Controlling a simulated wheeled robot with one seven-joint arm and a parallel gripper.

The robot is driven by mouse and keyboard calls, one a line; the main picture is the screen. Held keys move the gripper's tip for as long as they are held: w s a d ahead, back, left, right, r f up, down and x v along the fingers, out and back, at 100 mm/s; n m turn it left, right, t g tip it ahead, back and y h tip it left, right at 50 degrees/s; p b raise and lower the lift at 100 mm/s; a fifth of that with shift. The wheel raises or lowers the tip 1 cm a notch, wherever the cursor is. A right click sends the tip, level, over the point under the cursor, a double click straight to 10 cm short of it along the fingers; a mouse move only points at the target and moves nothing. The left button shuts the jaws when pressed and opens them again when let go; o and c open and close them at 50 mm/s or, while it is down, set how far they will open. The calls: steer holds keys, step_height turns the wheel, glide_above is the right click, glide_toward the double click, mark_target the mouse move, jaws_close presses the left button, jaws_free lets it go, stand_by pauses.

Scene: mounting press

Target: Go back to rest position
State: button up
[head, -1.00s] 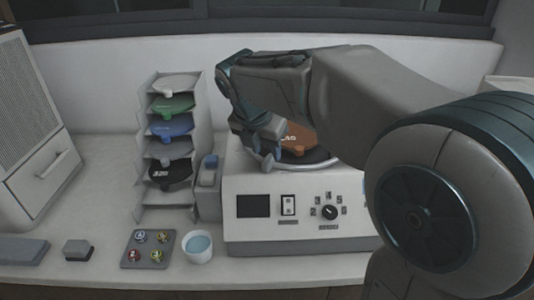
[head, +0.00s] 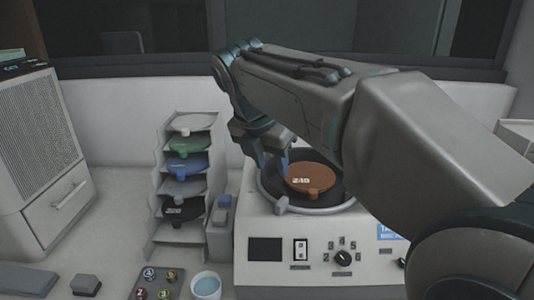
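My gripper (head: 272,160) points down above the left rear part of the mounting press (head: 330,225). Its fingers look parted with nothing between them. An orange-brown disc marked 240 (head: 311,178) lies on the dark round plate of the press, just right of the fingertips. My arm runs from the right side of the view and hides the back right of the press.
A rack (head: 160,222) with several coloured discs stands left of the press. A small grey-blue block (head: 222,211) sits between them. A cup of blue liquid (head: 206,287) and a tray of small round samples (head: 156,285) lie in front. A vented cabinet (head: 42,150) stands far left.

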steer(key=s+d+f+m+y, duration=0.1)
steer(key=s+d+f+m, duration=0.4)
steer(key=m, duration=0.9)
steer(key=s+d+f+m+y, duration=0.1)
steer(key=s+d+f+m, duration=0.5)
steer(key=s+f+m, duration=0.5)
step_height(320, 180, down, 3)
steer(key=m, duration=0.4)
steer(key=shift+s+d+g, duration=0.2)
steer(key=shift+s+g, duration=0.05)
steer(key=shift+g, duration=0.05)
